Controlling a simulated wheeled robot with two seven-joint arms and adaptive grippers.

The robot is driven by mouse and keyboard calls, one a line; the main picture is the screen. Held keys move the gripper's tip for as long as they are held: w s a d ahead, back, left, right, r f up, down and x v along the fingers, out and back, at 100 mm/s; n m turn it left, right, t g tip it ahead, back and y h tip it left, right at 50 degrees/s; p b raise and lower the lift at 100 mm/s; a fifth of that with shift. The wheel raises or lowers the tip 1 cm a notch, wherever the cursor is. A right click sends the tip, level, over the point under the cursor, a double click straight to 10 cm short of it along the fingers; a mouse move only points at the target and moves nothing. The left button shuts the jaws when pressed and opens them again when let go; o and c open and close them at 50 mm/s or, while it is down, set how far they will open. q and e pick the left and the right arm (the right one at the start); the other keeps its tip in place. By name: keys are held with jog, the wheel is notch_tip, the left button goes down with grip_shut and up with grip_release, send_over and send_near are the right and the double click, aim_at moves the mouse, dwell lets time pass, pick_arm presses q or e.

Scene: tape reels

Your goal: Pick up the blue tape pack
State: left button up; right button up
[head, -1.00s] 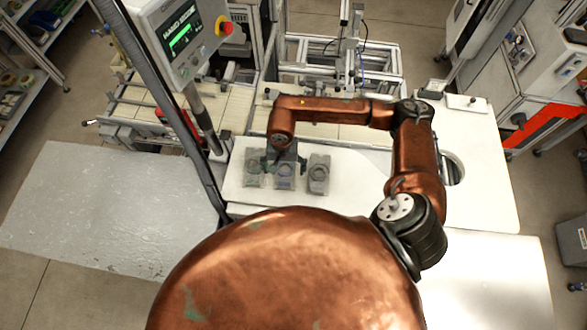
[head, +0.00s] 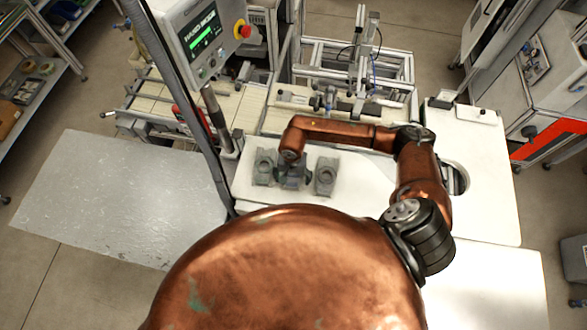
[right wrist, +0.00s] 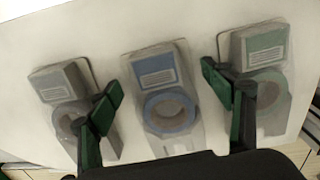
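The blue tape pack (right wrist: 162,98), a grey holder with a blue ring and a blue label, lies in the middle of a row of three in the right wrist view. My right gripper (right wrist: 160,80) is open above it, with one green-padded finger on each side of the pack. I cannot tell whether the fingers touch it. In the head view the right gripper (head: 292,172) covers most of the middle pack. My left gripper is not in view.
A grey tape pack (right wrist: 65,95) lies to the left and a green tape pack (right wrist: 262,75) to the right, both close to the fingers. All lie on a white table (head: 375,190). A control panel (head: 200,35) on a post stands at the left.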

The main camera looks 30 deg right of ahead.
jog(key=shift+s, duration=0.1)
jog(key=c, duration=1.3)
jog(key=shift+r, duration=0.1)
